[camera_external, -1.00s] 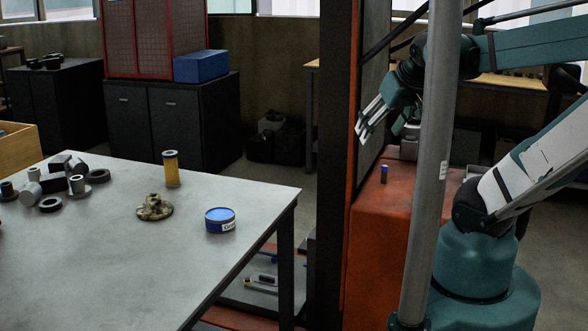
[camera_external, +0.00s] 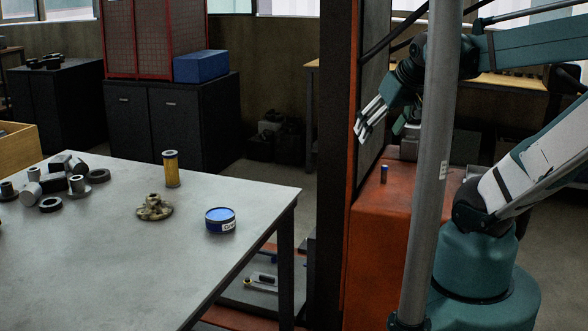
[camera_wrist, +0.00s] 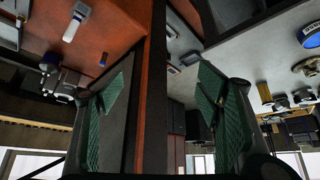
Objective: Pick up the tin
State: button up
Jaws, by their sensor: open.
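The tin (camera_external: 220,219) is short and round, with a blue lid and a white label on its side. It lies flat on the grey table near its right edge, with clear table around it. In the wrist view the tin (camera_wrist: 310,33) shows at the upper right edge, partly cut off.
A yellow cylinder (camera_external: 171,169) and a brownish metal part (camera_external: 154,207) stand near the tin on the table (camera_external: 110,270). Several metal parts lie at the table's left. A dark post (camera_external: 334,150) and an orange cabinet (camera_external: 375,240) stand between the table and my base.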

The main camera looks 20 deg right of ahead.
jog(key=w+a+r+n+g+y+p, duration=0.1)
jog(key=w+a+n+g+p, duration=0.15)
jog(key=w+a+n, duration=0.55)
jog(key=n+g+p, duration=0.4)
jog(key=n+p, duration=0.5)
send_over(225, 212)
jog(key=shift+h, duration=0.4)
jog(key=f, duration=1.2)
jog(key=shift+w+d+f, duration=0.3)
jog(key=shift+d, duration=0.05)
jog(key=shift+s+a+f+g, duration=0.25)
jog(key=shift+a+f, duration=0.1)
jog(key=shift+f, duration=1.25)
